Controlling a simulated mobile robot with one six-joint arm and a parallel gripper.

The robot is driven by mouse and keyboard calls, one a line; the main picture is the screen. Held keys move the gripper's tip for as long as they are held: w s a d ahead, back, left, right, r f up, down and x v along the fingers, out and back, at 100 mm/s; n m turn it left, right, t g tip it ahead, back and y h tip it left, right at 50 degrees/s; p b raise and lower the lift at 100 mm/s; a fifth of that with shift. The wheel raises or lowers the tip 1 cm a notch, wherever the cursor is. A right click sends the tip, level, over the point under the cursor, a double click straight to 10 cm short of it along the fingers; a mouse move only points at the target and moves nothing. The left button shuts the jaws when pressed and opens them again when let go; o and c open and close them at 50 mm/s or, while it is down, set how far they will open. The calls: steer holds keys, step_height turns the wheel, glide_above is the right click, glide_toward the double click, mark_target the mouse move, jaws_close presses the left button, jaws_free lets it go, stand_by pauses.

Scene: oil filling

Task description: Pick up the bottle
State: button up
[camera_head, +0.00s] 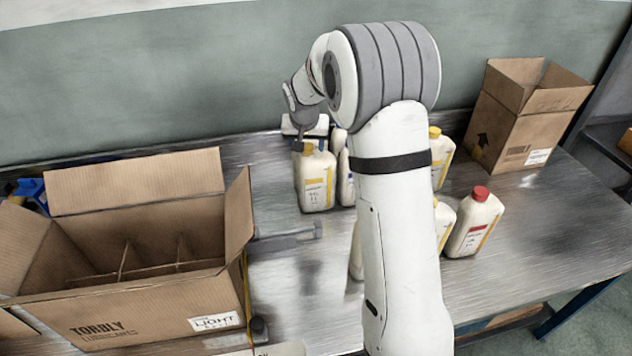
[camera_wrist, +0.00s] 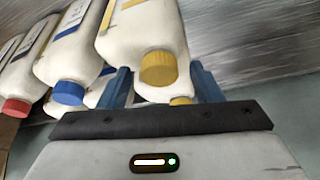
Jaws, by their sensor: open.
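A white bottle with a yellow-edged label (camera_head: 315,184) stands upright on the metal table in the head view, left of my arm. My gripper (camera_head: 306,130) is at its top and hides its cap there. In the wrist view, my open gripper (camera_wrist: 163,86) has two blue fingers, one on each side of a yellow-capped white bottle (camera_wrist: 142,30). I cannot tell whether the fingers touch it. A second yellow cap (camera_wrist: 181,100) shows close to the right finger. A blue-capped bottle (camera_wrist: 82,45) is beside the left finger.
A red-capped bottle (camera_head: 476,222) and a yellow-capped bottle (camera_head: 440,157) stand right of my arm. A large open divided carton (camera_head: 150,300) fills the left front. A smaller open carton (camera_head: 520,130) stands at the back right. The right front table is clear.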

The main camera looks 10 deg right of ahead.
steer(key=shift+c, duration=0.3)
jaws_close()
steer(key=shift+r, duration=0.1)
